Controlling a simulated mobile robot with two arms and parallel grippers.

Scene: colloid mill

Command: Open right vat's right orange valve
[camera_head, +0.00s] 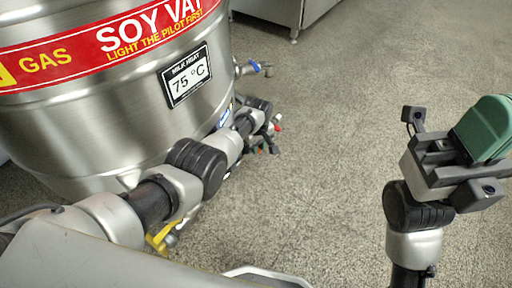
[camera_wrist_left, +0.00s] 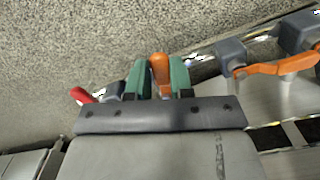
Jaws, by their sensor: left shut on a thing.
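The soy vat (camera_head: 110,130) is a large steel drum with a red "SOY VAT" band, at the left of the head view. My left arm reaches along its front, and my left gripper (camera_head: 267,144) is low beside the vat's right side. In the left wrist view, the left gripper's green fingers (camera_wrist_left: 159,80) are shut on an orange valve handle (camera_wrist_left: 159,66), seen nearly end-on between them. A second orange handle (camera_wrist_left: 275,68) lies to the right there, apart from the fingers. My right gripper (camera_head: 487,128) is raised at the right, away from the valves; its finger gap is not clear.
A red handle (camera_wrist_left: 82,95) is just left of the left gripper in the wrist view. A blue-handled valve (camera_head: 254,67) sticks out behind, and a yellow handle (camera_head: 160,238) shows below my left arm. Speckled floor (camera_head: 350,110) is clear to the right.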

